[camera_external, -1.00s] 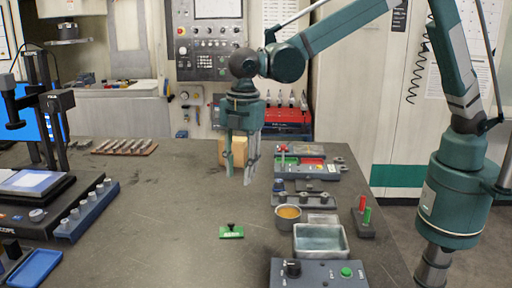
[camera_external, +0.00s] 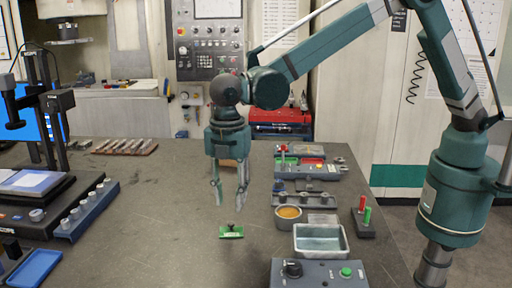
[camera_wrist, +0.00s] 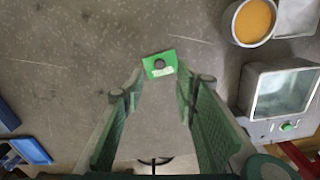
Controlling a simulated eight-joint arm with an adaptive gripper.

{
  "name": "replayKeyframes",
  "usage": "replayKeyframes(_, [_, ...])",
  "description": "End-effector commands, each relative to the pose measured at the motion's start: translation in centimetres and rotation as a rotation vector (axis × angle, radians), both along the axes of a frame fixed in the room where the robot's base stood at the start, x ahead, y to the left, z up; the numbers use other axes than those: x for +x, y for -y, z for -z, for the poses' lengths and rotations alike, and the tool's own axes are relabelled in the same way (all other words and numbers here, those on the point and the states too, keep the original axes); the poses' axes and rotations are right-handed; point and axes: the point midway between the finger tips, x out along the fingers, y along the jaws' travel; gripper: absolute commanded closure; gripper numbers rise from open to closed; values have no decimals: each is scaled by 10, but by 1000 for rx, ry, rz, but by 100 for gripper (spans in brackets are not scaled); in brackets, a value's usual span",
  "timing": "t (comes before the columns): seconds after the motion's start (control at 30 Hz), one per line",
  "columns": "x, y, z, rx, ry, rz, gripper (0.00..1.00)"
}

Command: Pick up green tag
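The green tag (camera_external: 231,232) lies flat on the dark grey table, with a small dark knob on it and white lettering on its face. My gripper (camera_external: 230,203) is open and empty, above the table and a little behind the tag in the external view. In the wrist view the green tag (camera_wrist: 160,65) shows just beyond the two spread fingertips, roughly centred between them. My gripper (camera_wrist: 152,85) is not touching it.
A round cup of orange stuff (camera_external: 289,216) and a grey metal tray (camera_external: 320,240) stand right of the tag. A control box (camera_external: 318,273) with a green button is at front right. The table left of the tag is clear.

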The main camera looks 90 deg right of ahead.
Motion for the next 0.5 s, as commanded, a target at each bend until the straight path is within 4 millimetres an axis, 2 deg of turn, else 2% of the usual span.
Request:
replayKeyframes(0.23, [0, 0, 19, 0, 0, 0, 70])
replayKeyframes(0.5, [0, 0, 23, 0, 0, 0, 70])
